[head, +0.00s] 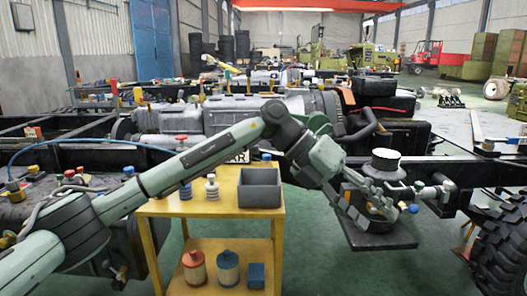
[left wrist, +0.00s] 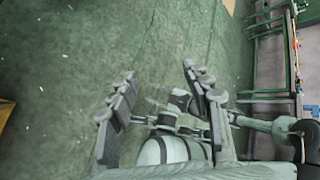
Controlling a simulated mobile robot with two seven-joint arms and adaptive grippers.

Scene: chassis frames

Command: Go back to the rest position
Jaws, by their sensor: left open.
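My left arm reaches in from the left across the head view, over the yellow workbench. My left gripper (head: 380,207) is beyond the bench's right side, in front of the chassis frame, and looks close to a dark flat plate (head: 352,236). I cannot tell whether they touch. In the left wrist view the two fingers of the gripper (left wrist: 158,75) stand wide apart, with nothing held between them. Green floor shows beyond the fingers. My right gripper cannot be made out in either view.
The yellow workbench (head: 222,206) carries a grey bin (head: 260,189) and small bottles; canisters stand on its lower shelf. A dark round part (head: 385,160) sits beside my left wrist. A large tyre (head: 502,245) stands at the right. Green floor (head: 320,265) is clear right of the bench.

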